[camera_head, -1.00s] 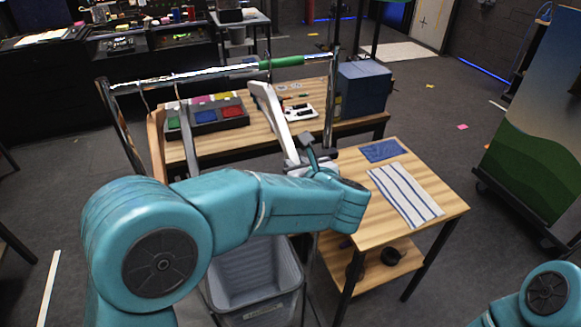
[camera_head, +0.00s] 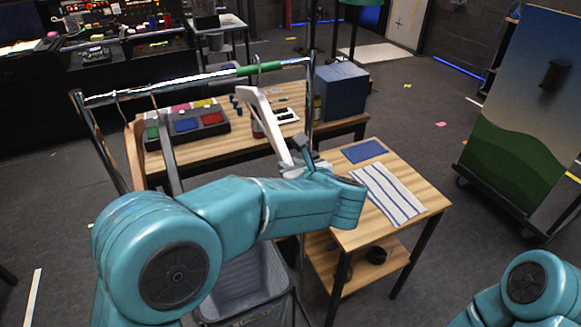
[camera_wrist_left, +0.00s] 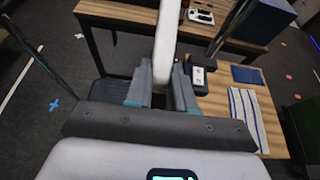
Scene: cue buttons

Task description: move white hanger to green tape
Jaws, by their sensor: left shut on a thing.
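The white hanger (camera_head: 266,122) hangs at a slant below the metal rail in the head view. My left gripper (camera_head: 300,165) is shut on the hanger's lower part. In the left wrist view, the fingers of my left gripper (camera_wrist_left: 161,88) clasp the white hanger (camera_wrist_left: 167,40). My right gripper is out of view.
A wooden hanger (camera_head: 134,155) and a grey hanger (camera_head: 168,150) hang on the rail (camera_head: 165,87) to the left. Behind is a table with a button box (camera_head: 187,124) and a blue box (camera_head: 341,92). A side table with a striped cloth (camera_head: 388,194) stands right. A grey bin (camera_head: 243,285) is below.

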